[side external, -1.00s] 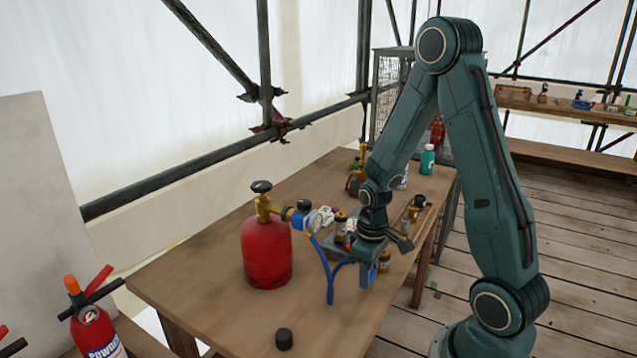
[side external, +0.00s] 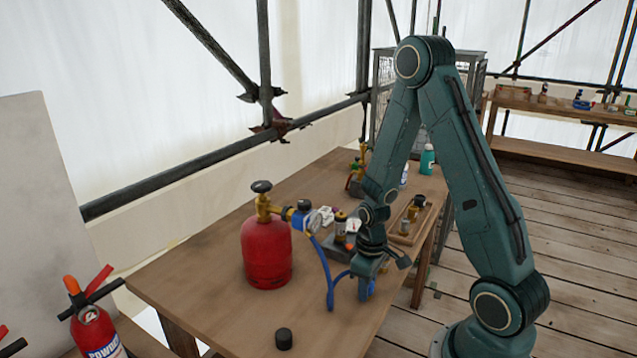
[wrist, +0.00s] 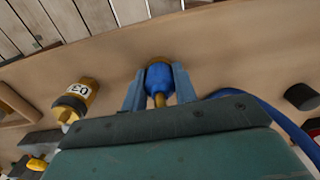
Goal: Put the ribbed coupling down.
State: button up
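My gripper (wrist: 159,88) points down over the wooden workbench (side external: 215,315). In the wrist view its two fingers are closed against the sides of a blue coupling with brass ends (wrist: 159,77), which I take as the ribbed coupling. The ribs are too small to make out. In the side view my gripper (side external: 367,290) is low, close to the bench top, right of the red gas cylinder. I cannot tell whether the coupling touches the bench.
The red cylinder (side external: 266,255) stands left of my gripper. A brass fitting with a black band and label (wrist: 77,100) is beside the fingers. A black cap (side external: 284,339) sits near the front. A wooden tray (side external: 408,230) lies behind. The bench's front left is clear.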

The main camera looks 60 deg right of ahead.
jog(key=o, duration=0.4)
jog(key=shift+o, duration=0.2)
jog(key=shift+r, duration=0.15)
notch_tip(320, 180, up, 11)
jog(key=shift+r, duration=0.45)
dwell(0.3)
jog(key=shift+r, duration=0.1)
dwell(0.5)
